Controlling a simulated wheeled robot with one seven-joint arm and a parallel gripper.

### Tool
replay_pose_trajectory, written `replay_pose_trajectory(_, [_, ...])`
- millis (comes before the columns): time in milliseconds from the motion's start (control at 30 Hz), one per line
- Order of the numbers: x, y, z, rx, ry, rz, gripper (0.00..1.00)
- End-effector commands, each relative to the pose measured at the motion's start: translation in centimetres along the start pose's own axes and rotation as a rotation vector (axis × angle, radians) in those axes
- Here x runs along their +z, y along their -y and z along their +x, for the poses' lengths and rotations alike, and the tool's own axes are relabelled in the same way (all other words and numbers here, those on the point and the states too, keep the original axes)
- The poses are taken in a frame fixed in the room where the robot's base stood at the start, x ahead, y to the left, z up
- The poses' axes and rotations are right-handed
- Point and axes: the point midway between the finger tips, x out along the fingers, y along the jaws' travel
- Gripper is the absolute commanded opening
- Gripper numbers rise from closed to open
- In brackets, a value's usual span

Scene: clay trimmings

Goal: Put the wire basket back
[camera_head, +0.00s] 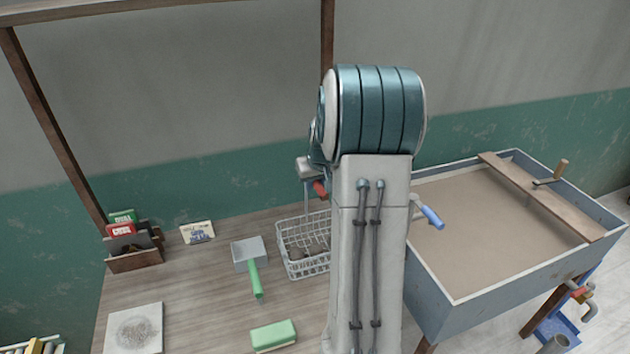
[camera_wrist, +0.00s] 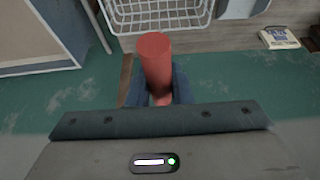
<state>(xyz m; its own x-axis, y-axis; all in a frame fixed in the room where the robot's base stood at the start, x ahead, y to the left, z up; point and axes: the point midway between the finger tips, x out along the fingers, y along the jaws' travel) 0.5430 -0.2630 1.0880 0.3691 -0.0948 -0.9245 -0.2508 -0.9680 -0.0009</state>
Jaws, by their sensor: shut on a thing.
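The wire basket (camera_head: 283,252) is pale grey and stands upright on the wooden table, left of my arm, with a few dark lumps inside; my arm hides its right side. Part of its rim and mesh (camera_wrist: 160,22) shows at the top of the wrist view. My gripper (camera_wrist: 161,92) is shut on a red cylindrical grip (camera_wrist: 155,58), which points towards the basket. The red grip (camera_head: 320,188) also shows in the head view, above the basket's back edge. I cannot tell whether the grip joins the basket.
A grey scoop with a green handle (camera_head: 256,280) and a green block (camera_head: 274,334) lie on the table (camera_head: 190,290). A small book box (camera_head: 135,262) and a picture card (camera_head: 198,232) stand at the back left. A large tub (camera_head: 500,225) with a plank stands right.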

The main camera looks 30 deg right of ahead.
Motion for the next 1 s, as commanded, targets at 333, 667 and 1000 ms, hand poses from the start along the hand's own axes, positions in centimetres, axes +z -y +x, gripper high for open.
replay_pose_trajectory(333, [0.1, 0.0, 0.4, 0.001, -0.004, -0.001, 0.00])
replay_pose_trajectory(667, [0.2, 0.0, 0.5, 0.000, -0.001, 0.000, 0.41])
replay_pose_trajectory(1000, [0.1, -0.1, -1.2, 0.002, -0.005, -0.001, 0.41])
